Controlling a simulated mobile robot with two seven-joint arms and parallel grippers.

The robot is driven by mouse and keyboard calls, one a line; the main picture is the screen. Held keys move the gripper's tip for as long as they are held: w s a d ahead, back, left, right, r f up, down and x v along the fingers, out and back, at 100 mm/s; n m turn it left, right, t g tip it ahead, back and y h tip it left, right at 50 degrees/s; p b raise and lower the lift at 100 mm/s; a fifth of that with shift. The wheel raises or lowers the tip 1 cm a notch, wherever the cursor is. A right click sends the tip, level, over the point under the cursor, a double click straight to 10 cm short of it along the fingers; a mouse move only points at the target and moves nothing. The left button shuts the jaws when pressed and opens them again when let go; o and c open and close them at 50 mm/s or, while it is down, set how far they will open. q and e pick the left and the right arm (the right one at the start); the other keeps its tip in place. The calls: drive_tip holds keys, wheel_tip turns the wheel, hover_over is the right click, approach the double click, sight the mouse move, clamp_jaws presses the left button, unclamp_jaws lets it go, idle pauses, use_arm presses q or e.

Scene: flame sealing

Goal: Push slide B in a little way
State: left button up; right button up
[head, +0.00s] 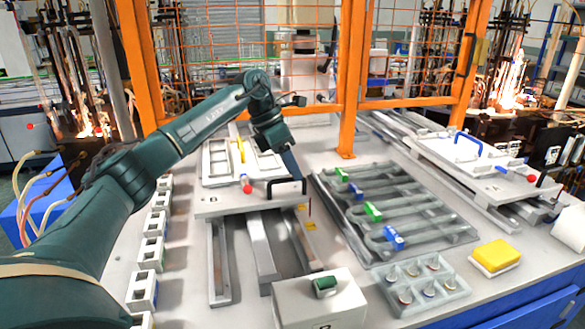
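Slide B (235,207) is a pale plate on rails left of centre, with a faint letter on its front edge that looks like a B. A black bar handle (287,188) stands at its front right, and a red knob (246,188) lies to the left of the handle. My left gripper (296,178) reaches down from above, its fingertips at the handle's upper right. They overlap the handle in this view; whether they touch or grip it I cannot tell. My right gripper is not in view.
A rack of curved tubes (400,213) with green and blue clips lies right of the slide. A second slide (475,160) is at the far right. A grey box (320,303) with a green knob stands in front. An orange guard frame (347,80) rises behind.

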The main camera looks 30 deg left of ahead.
use_arm(q)
drive_tip(key=v, duration=1.2)
drive_tip(key=shift+r, duration=0.2)
drive_tip(key=shift+s, duration=0.1)
